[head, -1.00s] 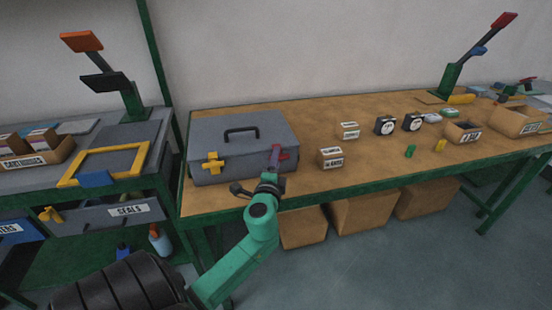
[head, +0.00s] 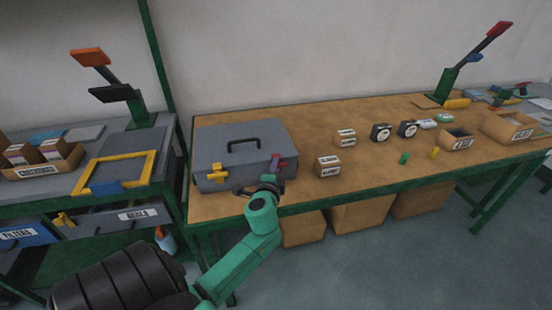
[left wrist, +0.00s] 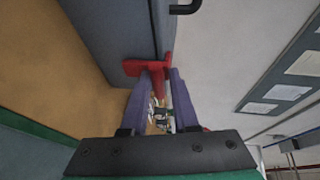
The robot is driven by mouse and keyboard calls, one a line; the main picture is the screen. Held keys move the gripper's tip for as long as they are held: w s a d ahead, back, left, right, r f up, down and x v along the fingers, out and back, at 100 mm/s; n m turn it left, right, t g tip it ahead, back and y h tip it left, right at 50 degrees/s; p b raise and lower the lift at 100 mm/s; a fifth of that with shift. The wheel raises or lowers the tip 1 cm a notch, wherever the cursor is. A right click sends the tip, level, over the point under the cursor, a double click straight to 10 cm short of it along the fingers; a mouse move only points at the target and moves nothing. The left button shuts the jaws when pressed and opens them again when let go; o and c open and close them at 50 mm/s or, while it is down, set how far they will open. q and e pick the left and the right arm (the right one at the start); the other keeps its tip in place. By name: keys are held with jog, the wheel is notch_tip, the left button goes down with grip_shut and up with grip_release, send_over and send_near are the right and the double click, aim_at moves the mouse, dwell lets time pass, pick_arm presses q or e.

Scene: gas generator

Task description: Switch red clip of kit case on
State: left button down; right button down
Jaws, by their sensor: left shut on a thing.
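The grey kit case (head: 258,133) stands shut on the wooden bench, its black handle on top. Its red clip (head: 287,161) is on the front at the right, and its yellow clip (head: 217,175) is on the front at the left. My left gripper (head: 272,179) is at the front right of the case, shut on the red clip. In the left wrist view, the purple fingers of the gripper (left wrist: 160,80) lie on either side of the red clip (left wrist: 138,68), against the case wall (left wrist: 115,30). The fingertips are partly hidden in the head view. My right gripper is not in view.
Small labelled boxes (head: 328,167) and gauges (head: 381,132) stand on the bench to the right of the case. The bench's green front edge (head: 350,187) runs close below my gripper.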

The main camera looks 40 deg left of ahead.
pick_arm(q)
jog(key=shift+f, duration=0.35)
jog(key=c, duration=0.8)
grip_release()
jog(key=shift+r, duration=0.1)
jog(key=b+v, duration=0.2)
jog(key=v, duration=1.2)
jog(key=shift+r+b, duration=0.2)
jog(key=shift+b, duration=0.1)
jog(key=shift+s+d, duration=0.15)
